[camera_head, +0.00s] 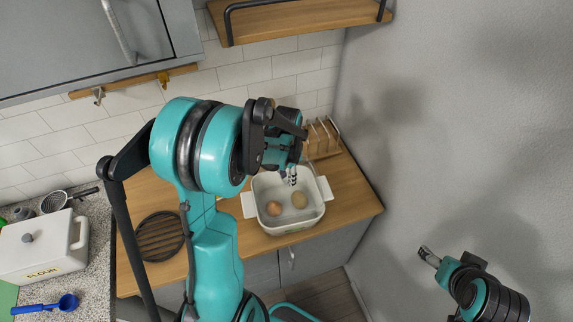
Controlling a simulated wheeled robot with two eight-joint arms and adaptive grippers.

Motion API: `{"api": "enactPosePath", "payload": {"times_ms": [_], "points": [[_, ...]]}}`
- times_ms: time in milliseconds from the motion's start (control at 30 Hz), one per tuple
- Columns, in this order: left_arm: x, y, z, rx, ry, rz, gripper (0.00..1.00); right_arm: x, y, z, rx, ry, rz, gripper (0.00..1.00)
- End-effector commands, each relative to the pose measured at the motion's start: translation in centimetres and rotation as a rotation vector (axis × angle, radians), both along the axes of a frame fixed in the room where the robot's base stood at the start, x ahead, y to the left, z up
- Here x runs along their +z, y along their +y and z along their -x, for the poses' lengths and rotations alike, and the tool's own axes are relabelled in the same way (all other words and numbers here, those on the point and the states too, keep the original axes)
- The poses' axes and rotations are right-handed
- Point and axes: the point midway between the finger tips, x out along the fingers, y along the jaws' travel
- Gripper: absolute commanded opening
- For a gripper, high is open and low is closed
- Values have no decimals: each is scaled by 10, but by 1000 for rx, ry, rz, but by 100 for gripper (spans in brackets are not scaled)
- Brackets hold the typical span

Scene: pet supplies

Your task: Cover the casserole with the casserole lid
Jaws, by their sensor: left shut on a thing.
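The casserole (316,214) is a white rectangular dish with side handles on the wooden counter, with two round brownish items inside. My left gripper (291,176) is above the back part of the casserole, pointing down. It is shut on a small piece that looks like the handle of the casserole lid. The lid looks clear and its outline is hard to make out, so I cannot tell whether it touches the rim. My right gripper (429,256) is empty-looking at lower right, away from the counter. I cannot tell its opening.
A wooden rack (322,140) stands close behind the casserole. A round dark trivet (160,237) lies to the left. A white flour box (42,246) and a blue ladle (48,305) are at far left. A shelf (290,20) hangs above; a grey wall is at right.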

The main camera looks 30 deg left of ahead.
Motion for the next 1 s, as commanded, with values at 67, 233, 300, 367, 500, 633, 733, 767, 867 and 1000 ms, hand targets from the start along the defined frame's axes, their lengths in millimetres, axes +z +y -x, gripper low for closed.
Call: {"api": "enactPosePath", "payload": {"times_ms": [67,233,300,367,500,633,733,767,867,1000], "points": [[-3,0,0,0,0,0,0,-3,0,0,0,0,0,74],[-14,0,0,0,0,0,0,-10,0,0,0,0,0,74],[-19,0,-1,0,0,0,0,-14,0,0,0,0,0,74],[-24,0,-1,0,0,0,0,-17,0,0,0,0,0,74],[-36,0,-1,0,0,0,0,-28,0,0,0,0,0,74],[-42,0,0,0,0,0,0,-34,0,0,0,0,0,74],[-43,0,0,0,0,0,0,-34,0,0,0,0,0,74],[-42,0,0,0,0,0,0,-34,0,0,0,0,0,74],[-42,0,0,0,0,0,0,-33,0,0,0,0,0,74],[-42,0,0,0,0,0,0,-33,0,0,0,0,0,74]]}}
